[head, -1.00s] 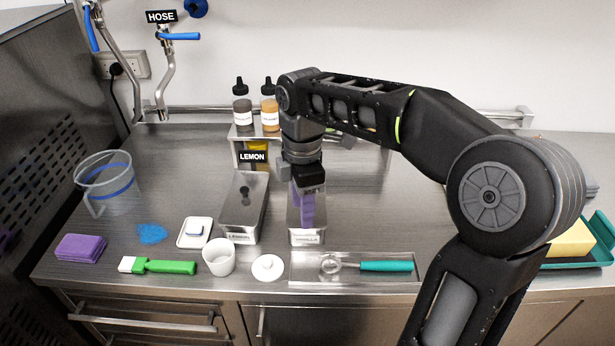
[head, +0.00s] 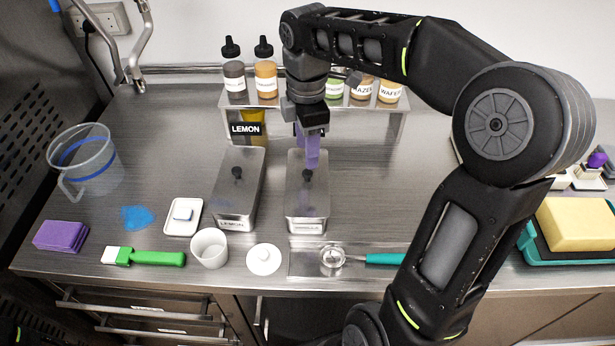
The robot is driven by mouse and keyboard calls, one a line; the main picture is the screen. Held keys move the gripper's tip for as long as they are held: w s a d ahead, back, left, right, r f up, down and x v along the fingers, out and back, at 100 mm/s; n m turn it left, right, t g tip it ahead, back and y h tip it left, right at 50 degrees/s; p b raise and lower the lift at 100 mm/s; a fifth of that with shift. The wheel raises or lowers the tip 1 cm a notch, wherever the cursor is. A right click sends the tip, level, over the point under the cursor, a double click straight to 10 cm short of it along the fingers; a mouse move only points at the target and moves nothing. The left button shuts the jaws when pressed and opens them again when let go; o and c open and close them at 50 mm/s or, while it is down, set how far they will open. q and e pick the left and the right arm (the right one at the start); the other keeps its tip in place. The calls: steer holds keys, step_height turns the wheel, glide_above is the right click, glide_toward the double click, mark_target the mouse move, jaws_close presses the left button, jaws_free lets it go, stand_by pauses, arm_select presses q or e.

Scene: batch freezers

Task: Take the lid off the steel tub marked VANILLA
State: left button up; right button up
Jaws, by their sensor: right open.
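The steel VANILLA tub (head: 307,212) stands on the steel counter, its front label small and hard to read. Its flat lid (head: 306,190) is on, with a dark knob (head: 308,174) in the middle. My right gripper (head: 309,160), with purple fingers, points down over the lid, just above or behind the knob. It is open and holds nothing; I cannot tell whether the fingertips touch the knob. My left gripper is not in view.
A lidded LEMON tub (head: 236,205) stands close on the left. A bottle rack (head: 240,93) is behind. In front are a white cup (head: 209,250), a white round lid (head: 264,259) and a tray with a teal-handled scoop (head: 385,259). The counter right of the tub is clear.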

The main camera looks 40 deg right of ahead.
mark_target(308, 172)
steer(key=shift+f, duration=0.6)
steer(key=shift+s+f+p, duration=0.15)
steer(key=shift+f+p, duration=0.6)
steer(key=shift+f, duration=1.85)
jaws_close()
